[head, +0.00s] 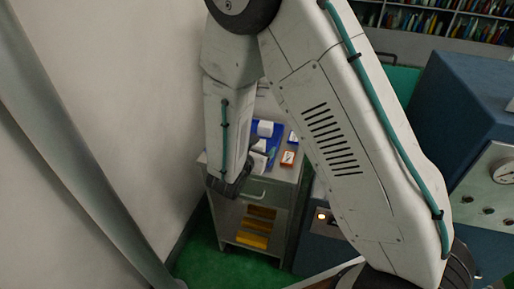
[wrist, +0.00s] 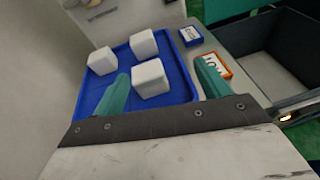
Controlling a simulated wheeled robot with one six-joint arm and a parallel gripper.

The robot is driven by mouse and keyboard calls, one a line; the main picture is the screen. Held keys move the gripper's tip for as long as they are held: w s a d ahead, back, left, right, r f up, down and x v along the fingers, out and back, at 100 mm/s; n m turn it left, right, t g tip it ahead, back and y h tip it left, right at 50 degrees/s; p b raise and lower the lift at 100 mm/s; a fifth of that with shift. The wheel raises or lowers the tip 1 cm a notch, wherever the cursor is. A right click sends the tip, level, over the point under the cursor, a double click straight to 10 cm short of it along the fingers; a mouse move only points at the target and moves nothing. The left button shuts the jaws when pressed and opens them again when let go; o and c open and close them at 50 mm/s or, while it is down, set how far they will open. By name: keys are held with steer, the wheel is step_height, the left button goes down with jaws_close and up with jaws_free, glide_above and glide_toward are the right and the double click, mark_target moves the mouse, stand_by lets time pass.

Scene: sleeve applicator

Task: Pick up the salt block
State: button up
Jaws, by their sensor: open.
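Three white salt blocks lie in a blue tray (wrist: 187,95) in the wrist view. One block (wrist: 150,79) is nearest me, another (wrist: 143,43) is behind it, and a third (wrist: 102,61) is at the left. My gripper (wrist: 163,86) is open, with its two teal fingers apart. The nearest block shows between the fingers, closer to the left one; I cannot tell the height gap. In the head view the blue tray (head: 267,129) and some white blocks (head: 265,128) show in part, behind my arm.
An orange-edged box (wrist: 215,66) and a small blue box (wrist: 191,36) stand right of the tray. An open grey bin or drawer (wrist: 275,50) is farther right. The tray is on a metal cabinet (head: 286,175) near a pale wall (head: 120,70); blue machinery (head: 450,120) stands at the right.

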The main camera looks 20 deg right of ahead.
mark_target(257, 146)
steer(key=f, duration=0.1)
steer(key=a+f+n, duration=0.1)
steer(key=a+f+y, duration=0.1)
steer(key=shift+w+n+t, duration=0.3)
steer(key=shift+n+t, duration=0.1)
steer(key=shift+w+f, duration=0.15)
steer(key=shift+w, duration=0.15)
steer(key=x, duration=0.7)
steer(key=c, duration=1.2)
